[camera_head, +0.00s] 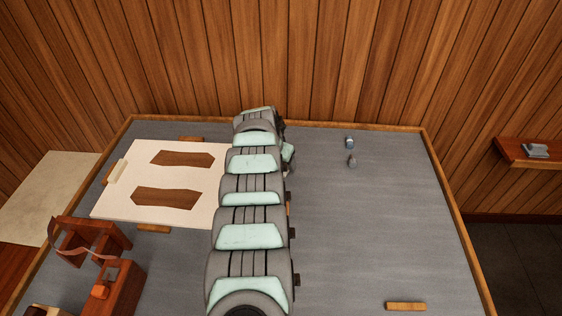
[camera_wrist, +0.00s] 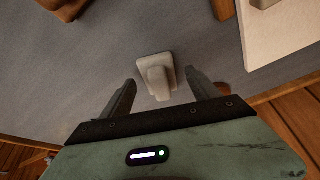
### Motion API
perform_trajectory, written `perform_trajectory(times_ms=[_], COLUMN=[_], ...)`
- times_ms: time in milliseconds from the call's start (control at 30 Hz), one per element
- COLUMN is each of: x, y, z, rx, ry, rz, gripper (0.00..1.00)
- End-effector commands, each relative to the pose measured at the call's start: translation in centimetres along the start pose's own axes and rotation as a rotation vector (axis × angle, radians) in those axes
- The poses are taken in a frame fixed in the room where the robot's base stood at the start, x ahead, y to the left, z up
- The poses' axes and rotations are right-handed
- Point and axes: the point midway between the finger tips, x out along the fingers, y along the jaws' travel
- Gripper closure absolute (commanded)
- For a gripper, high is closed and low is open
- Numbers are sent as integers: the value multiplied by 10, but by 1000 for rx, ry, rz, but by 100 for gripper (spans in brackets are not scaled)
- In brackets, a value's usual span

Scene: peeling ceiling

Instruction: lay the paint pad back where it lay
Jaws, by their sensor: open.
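A pale grey-white pad with a raised handle, the paint pad by its look, shows in the wrist view (camera_wrist: 160,66) on the grey tabletop. My gripper (camera_wrist: 161,77) is open, with one finger on each side of the pad's handle and a visible gap on both sides. I cannot tell how far the fingertips are above the tabletop.
A white board (camera_head: 120,206) with two brown cut-out shapes lies left of my arm on the grey table (camera_head: 385,230). Two small grey items (camera_head: 351,152) stand at the back right. A wooden block (camera_head: 405,306) lies at the front right. Reddish wooden pieces (camera_head: 118,287) stand front left.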

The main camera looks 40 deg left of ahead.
Motion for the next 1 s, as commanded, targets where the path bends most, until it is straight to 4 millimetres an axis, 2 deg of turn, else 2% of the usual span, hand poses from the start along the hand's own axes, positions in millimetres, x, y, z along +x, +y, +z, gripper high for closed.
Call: perform_trajectory(times_ms=[33,100,267,633,800,1000], x=[-14,-24,-40,-88,-102,-105], y=[4,6,2,5,3,2], z=[-2,-3,-1,-2,-1,1], rx=[1,0,-2,1,-1,0], ry=[-5,-4,-2,-2,-2,-3], rz=[6,9,5,8,6,6], gripper=[29,29,29,29,29,29])
